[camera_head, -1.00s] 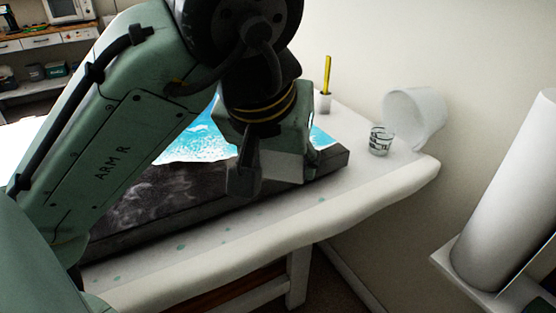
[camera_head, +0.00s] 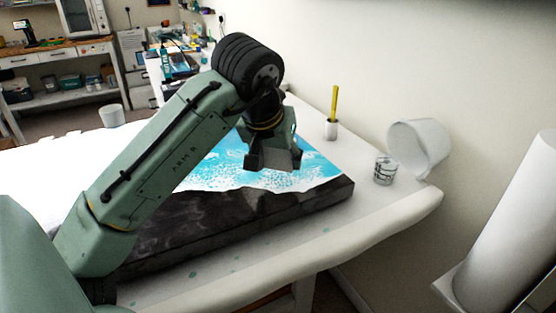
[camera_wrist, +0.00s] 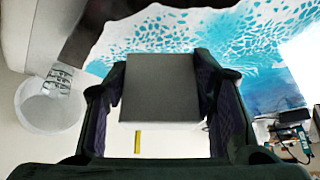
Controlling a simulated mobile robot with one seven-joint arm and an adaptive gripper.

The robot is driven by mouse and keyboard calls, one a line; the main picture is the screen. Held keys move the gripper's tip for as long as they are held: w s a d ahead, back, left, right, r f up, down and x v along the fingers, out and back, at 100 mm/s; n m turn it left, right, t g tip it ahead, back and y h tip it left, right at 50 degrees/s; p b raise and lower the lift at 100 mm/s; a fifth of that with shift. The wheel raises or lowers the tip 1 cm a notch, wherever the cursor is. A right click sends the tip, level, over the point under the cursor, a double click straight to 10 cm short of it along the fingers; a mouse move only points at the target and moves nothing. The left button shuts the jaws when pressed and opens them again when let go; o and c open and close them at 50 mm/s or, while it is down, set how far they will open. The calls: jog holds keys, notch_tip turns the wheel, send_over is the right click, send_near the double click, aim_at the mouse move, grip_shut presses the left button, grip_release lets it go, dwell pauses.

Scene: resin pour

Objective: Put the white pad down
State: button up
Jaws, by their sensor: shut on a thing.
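The white pad (camera_wrist: 160,90) shows in the wrist view as a plain, shaded grey square block between the fingers. My gripper (camera_wrist: 160,105) is shut on it; it also shows in the head view (camera_head: 273,162). There my gripper is over the slab with blue and white resin and a dark grey front part (camera_head: 240,212). In the head view the pad is hard to make out among the dark fingers. I cannot tell how far the pad is above the slab.
The slab lies on a white table (camera_head: 375,215). To its right stand a clear cup with dark marks (camera_head: 385,170), a white bucket on its side (camera_head: 418,146) and a small holder (camera_head: 331,130) with a yellow stick. The table's front right strip is clear.

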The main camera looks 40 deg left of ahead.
aim_at(277, 168)
jog(key=shift+f, duration=0.95)
jog(key=shift+f+b, duration=0.3)
jog(key=shift+f, duration=0.3)
jog(key=o, duration=1.1)
jog(key=shift+r, duration=0.1)
